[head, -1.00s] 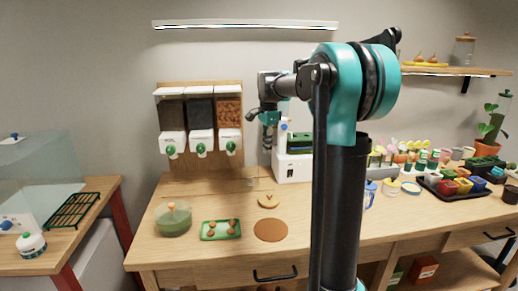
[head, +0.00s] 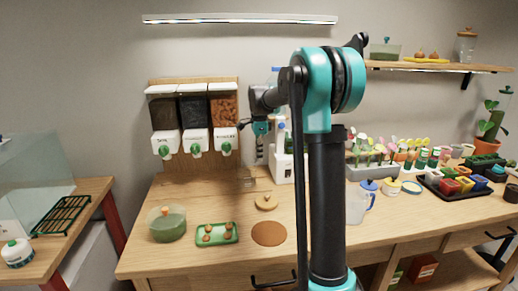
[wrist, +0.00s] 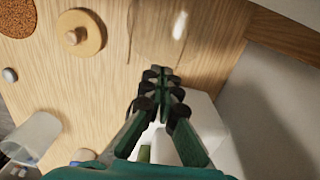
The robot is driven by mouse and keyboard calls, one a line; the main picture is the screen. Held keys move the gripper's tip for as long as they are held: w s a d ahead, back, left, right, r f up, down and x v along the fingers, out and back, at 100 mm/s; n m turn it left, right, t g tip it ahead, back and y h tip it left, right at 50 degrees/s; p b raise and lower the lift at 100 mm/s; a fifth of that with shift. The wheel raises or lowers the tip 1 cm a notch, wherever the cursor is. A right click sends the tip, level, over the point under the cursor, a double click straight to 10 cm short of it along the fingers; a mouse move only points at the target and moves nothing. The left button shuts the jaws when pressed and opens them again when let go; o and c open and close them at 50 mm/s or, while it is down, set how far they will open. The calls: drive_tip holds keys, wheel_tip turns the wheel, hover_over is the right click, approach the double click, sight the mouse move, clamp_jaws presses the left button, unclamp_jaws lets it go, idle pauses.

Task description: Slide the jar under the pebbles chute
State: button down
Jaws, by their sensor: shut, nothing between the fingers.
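A small clear vessel, likely the jar (head: 248,182), stands on the bench below the right side of the dispensers; its outline is faint. Three dispensers with white chutes and green knobs hang on a wooden board. The right one (head: 223,138) holds orange-brown chunks, perhaps the pebbles; its label is too small to read. My gripper (head: 260,151) hangs right of that chute, above and to the right of the clear vessel. In the wrist view my gripper (wrist: 158,74) is shut and empty, its fingertips together over the bench. A faint clear edge and a glare show beyond the fingertips.
A wooden knobbed lid (head: 266,202) and a brown round mat (head: 269,233) lie in front. A green tray (head: 217,233) and a lidded tub (head: 166,224) stand left. A white machine (head: 283,166) stands close right of my gripper. A clear jug (head: 358,204) is further right.

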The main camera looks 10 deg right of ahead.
sight(250, 157)
drive_tip(key=shift+f, duration=0.25)
drive_tip(key=a, duration=0.4)
drive_tip(key=shift+s, duration=0.1)
idle(0.3)
